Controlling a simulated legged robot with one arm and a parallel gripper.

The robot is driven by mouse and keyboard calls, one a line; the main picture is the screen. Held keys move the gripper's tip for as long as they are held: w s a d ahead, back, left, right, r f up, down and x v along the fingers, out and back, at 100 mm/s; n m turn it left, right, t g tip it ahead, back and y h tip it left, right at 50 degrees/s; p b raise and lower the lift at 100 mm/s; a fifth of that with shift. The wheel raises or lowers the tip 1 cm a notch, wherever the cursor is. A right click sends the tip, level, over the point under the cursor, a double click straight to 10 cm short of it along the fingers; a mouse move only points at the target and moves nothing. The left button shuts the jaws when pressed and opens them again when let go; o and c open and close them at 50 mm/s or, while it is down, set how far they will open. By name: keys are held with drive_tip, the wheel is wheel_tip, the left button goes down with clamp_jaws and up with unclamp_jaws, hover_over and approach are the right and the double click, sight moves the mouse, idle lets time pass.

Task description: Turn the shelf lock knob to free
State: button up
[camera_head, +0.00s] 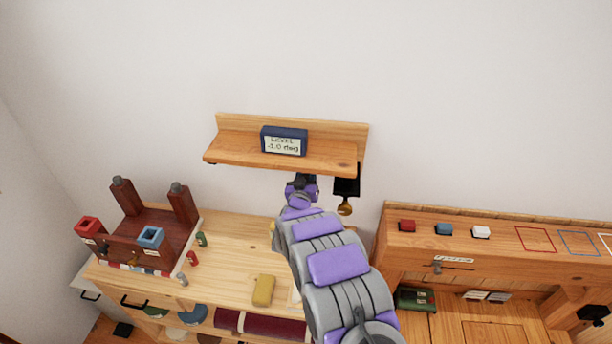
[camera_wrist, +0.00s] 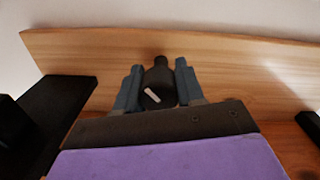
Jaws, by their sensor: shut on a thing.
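The wooden wall shelf (camera_head: 280,148) carries a dark blue level display (camera_head: 284,141) that reads about -1.0 deg. My gripper (camera_head: 301,180) is under the shelf's front edge. In the wrist view, my gripper (camera_wrist: 157,88) has its two grey-blue fingers on either side of a dark round knob (camera_wrist: 157,84) with a white pointer mark, and is shut on it. The mark slants from upper left to lower right. In the head view the knob is hidden by the shelf and my arm.
A black bracket (camera_head: 346,187) with a brass knob (camera_head: 345,206) hangs under the shelf's right end, close to my gripper. Below are a wooden bench (camera_head: 232,250) with a yellow block (camera_head: 263,290) and, on the right, a desk (camera_head: 450,245) with coloured blocks. The wall above is bare.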

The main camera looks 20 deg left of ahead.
drive_tip(key=shift+m, duration=0.3)
drive_tip(key=m+b, duration=0.3)
drive_tip(key=shift+f+m, duration=0.2)
drive_tip(key=shift+m, duration=0.1)
drive_tip(key=m+b, duration=0.3)
drive_tip(key=shift+m, duration=0.3)
drive_tip(key=m+b, duration=0.2)
drive_tip(key=shift+f+m, duration=0.1)
drive_tip(key=shift+m, duration=0.3)
drive_tip(key=m+b, duration=0.4)
drive_tip(key=b, duration=0.2)
drive_tip(key=shift+m, duration=0.4)
drive_tip(key=shift+d, duration=0.1)
drive_tip(key=o, duration=1)
drive_tip(key=shift+o, duration=0.2)
